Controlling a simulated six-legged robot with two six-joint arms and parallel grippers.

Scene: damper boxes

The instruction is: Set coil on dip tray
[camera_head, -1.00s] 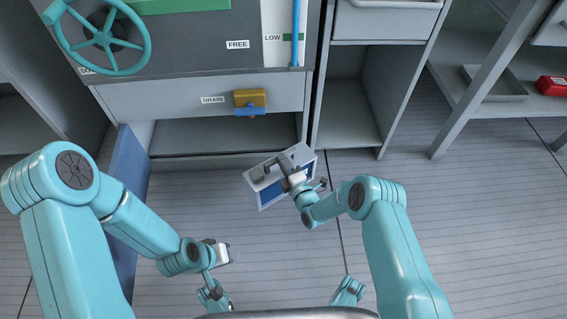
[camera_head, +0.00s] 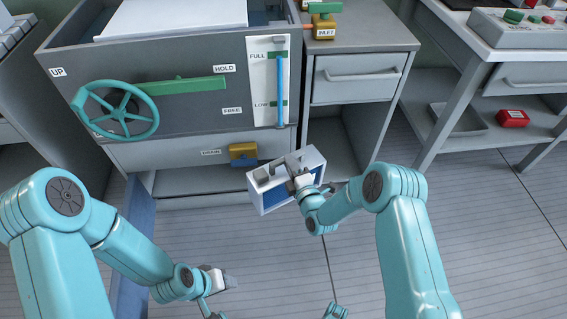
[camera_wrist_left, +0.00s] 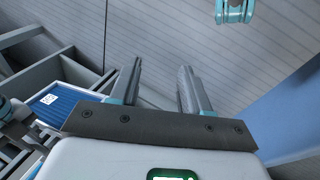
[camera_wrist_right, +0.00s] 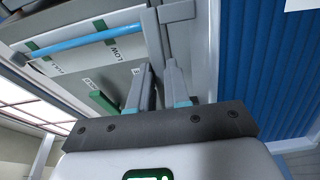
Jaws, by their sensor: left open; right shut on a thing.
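The coil (camera_head: 268,196) is a pale grey box-like frame with a blue finned face. My right gripper (camera_head: 298,180) is shut on its handle and holds it tilted in front of the grey cabinet, above the floor. Its blue fins fill the right side of the right wrist view (camera_wrist_right: 265,60) and show at the left of the left wrist view (camera_wrist_left: 65,105). My left gripper (camera_head: 230,282) is open and empty, low and left of the coil. A shallow grey tray (camera_head: 462,131), perhaps the dip tray, lies on the right table's lower shelf, well away from the coil.
The cabinet front has a teal handwheel (camera_head: 118,111), a green lever (camera_head: 190,86), a blue level gauge (camera_head: 280,90) and a yellow drain valve (camera_head: 243,152). A red box (camera_head: 512,119) sits right of the tray. Open floor (camera_head: 450,235) lies before the right table.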

